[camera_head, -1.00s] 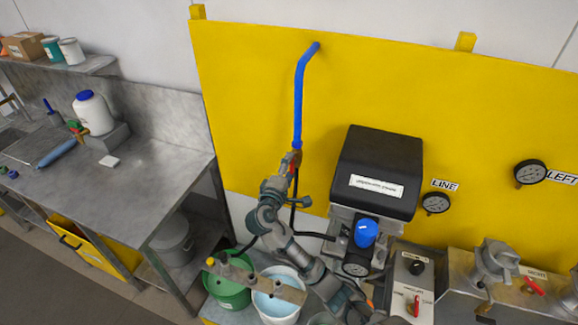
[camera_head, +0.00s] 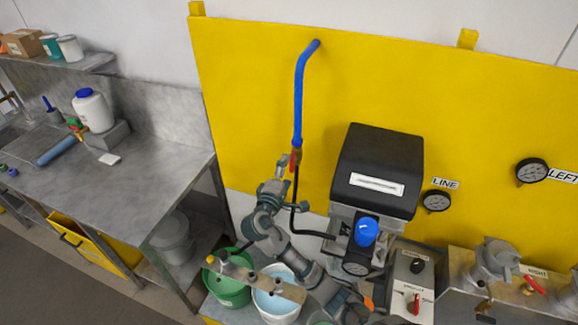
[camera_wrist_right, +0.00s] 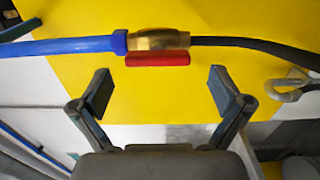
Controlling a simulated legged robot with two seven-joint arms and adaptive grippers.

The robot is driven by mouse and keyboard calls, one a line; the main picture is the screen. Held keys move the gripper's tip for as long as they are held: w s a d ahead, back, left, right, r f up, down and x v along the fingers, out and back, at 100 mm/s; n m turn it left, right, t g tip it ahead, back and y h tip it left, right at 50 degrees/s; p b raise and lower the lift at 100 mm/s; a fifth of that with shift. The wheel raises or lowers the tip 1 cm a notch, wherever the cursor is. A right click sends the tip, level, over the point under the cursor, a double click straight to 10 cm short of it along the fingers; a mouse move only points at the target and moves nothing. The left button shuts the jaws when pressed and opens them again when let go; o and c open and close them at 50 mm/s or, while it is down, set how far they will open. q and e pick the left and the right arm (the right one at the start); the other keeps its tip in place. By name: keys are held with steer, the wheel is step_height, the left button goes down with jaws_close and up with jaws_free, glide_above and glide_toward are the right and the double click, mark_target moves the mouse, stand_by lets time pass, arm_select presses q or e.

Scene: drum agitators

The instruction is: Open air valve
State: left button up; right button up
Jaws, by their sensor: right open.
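The air valve has a brass body (camera_wrist_right: 158,40) and a red handle (camera_wrist_right: 158,59). It joins the blue pipe (camera_wrist_right: 60,45) to a black hose (camera_wrist_right: 250,43). In the right wrist view the handle lies parallel to the pipe, just beside the brass body. In the head view the valve (camera_head: 296,158) hangs at the lower end of the vertical blue pipe. My right gripper (camera_wrist_right: 158,90) is open and empty, its fingertips apart on either side of the handle and short of it. It also shows just below the valve in the head view (camera_head: 286,166). My left gripper is out of view.
A yellow panel (camera_head: 245,100) stands behind the valve. To the right are a black-covered unit (camera_head: 378,160) with a blue knob (camera_head: 367,231) and a gauge (camera_head: 436,201). Green (camera_head: 228,292) and white (camera_head: 276,310) buckets stand below my arm. A metal bench (camera_head: 120,190) is at left.

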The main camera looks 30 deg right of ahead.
steer(key=v, duration=0.9)
steer(key=shift+a, duration=0.3)
steer(key=shift+d+f, duration=0.1)
steer(key=shift+d, duration=0.05)
